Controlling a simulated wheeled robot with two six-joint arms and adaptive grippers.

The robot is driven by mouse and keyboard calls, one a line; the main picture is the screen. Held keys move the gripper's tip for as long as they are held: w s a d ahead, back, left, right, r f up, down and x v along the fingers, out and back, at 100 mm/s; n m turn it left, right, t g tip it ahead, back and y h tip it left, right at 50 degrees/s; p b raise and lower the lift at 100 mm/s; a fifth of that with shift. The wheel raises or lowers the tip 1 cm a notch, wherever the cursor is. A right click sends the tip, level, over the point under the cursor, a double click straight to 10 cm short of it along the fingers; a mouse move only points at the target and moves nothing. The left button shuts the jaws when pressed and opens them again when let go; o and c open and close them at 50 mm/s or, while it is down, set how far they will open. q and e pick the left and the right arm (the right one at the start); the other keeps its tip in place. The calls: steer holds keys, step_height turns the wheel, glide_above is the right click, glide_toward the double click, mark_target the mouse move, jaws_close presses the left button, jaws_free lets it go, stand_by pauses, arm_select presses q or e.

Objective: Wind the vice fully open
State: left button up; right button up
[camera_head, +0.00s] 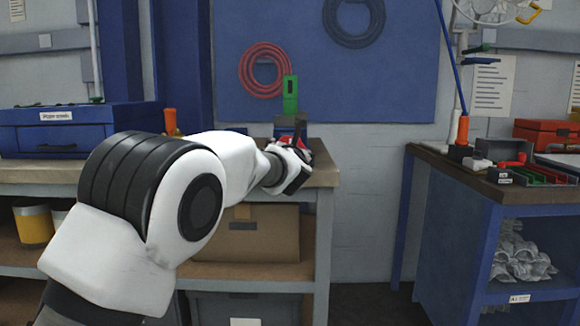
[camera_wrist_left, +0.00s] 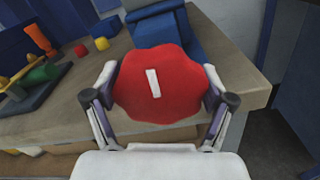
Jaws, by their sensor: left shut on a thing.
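The blue vice (camera_head: 287,127) stands at the right end of the wooden bench, mostly hidden behind my left gripper in the head view. Its body (camera_wrist_left: 205,38) also shows in the left wrist view, behind a round red handwheel (camera_wrist_left: 160,103) with a lobed rim and a white mark. The mark is nearly upright, tilted slightly. My left gripper (camera_wrist_left: 160,75) is shut on the handwheel, one finger on each side of its rim. A little red (camera_head: 302,143) shows at the gripper in the head view. The jaw gap is hidden. My right gripper is out of view.
A green upright piece (camera_head: 290,95) rises above the vice. A blue toolbox (camera_head: 65,128) sits on the bench (camera_head: 322,176) at left. In the left wrist view, small red (camera_wrist_left: 80,50) and yellow (camera_wrist_left: 102,43) items lie left of the vice. A second bench (camera_head: 440,155) stands at right.

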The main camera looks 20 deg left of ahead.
arm_select(q)
steer(key=n+b, duration=0.4)
steer(key=shift+f+n, duration=0.1)
steer(key=shift+n, duration=0.3)
steer(key=n+b, duration=0.3)
steer(key=n, duration=0.1)
steer(key=shift+a, duration=0.15)
steer(key=n+b, duration=0.3)
steer(key=n, duration=0.2)
steer(key=shift+n, duration=0.4)
steer(key=shift+n+b, duration=1.05)
steer(key=shift+n, duration=0.95)
steer(key=o, duration=1)
steer(key=shift+s, duration=0.15)
